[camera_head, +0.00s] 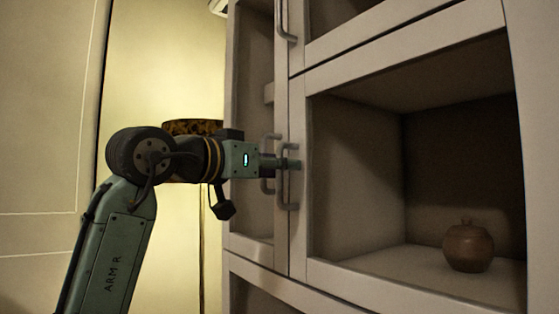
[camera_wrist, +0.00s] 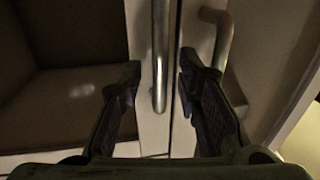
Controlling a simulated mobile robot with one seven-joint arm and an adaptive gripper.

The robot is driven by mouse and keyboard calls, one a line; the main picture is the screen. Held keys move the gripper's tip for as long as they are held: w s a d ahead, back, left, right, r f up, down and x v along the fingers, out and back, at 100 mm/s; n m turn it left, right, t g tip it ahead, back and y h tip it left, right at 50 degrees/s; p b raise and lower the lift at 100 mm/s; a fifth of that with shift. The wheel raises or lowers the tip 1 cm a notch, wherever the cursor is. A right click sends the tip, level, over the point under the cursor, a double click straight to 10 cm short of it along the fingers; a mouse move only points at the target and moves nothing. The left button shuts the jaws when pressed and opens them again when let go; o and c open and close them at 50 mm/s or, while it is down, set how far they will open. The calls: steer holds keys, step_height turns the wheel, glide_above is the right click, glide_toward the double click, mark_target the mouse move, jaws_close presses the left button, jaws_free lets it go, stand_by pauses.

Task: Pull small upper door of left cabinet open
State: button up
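The cabinet (camera_head: 390,75) has pale framed doors that look shut, with dark interiors visible behind them. Two vertical bar handles sit side by side at the seam: a left handle (camera_head: 266,180) and a right handle (camera_head: 287,190). My gripper (camera_head: 290,164) is at these handles, partly covering them. In the wrist view my gripper (camera_wrist: 160,75) is open, one finger on each side of a metal bar handle (camera_wrist: 160,45). A second, curved handle (camera_wrist: 223,45) lies outside the right finger. I cannot tell whether either finger touches the bar.
Another handle (camera_head: 284,20) is higher up on the cabinet. A round brown pot (camera_head: 468,246) stands inside the right compartment. A dark patterned object (camera_head: 190,126) shows behind my arm. A pale yellow wall (camera_head: 160,60) lies to the left, with open space before it.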

steer(key=shift+w+d, duration=0.1)
steer(key=shift+c, duration=0.2)
jaws_close()
stand_by(0.7)
